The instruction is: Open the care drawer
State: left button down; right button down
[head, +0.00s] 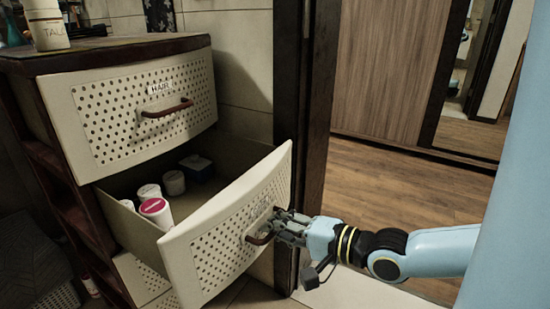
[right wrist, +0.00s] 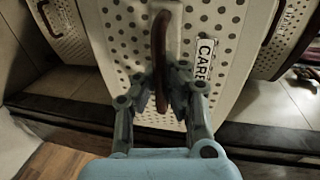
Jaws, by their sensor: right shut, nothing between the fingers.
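The care drawer (head: 218,249) is the second one down in the cabinet. It is pulled well out, with its cream, dotted front turned toward the right. Its CARE label (right wrist: 203,60) and brown handle (right wrist: 160,45) show in the right wrist view. My right gripper (head: 279,228) is at the handle, and its fingertips (right wrist: 165,88) are beside the handle's lower part. It is shut with nothing held. Whether the fingers touch the handle is unclear.
The hair drawer (head: 130,110) above is shut, with its own handle (head: 166,108). A talc container (head: 46,26) stands on the cabinet top. A dark door frame (head: 307,120) rises just right of the open drawer. Wooden floor (head: 385,195) lies beyond it.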

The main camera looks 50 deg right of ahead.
jog(key=c, duration=1.4)
grip_release()
jog(key=v, duration=1.2)
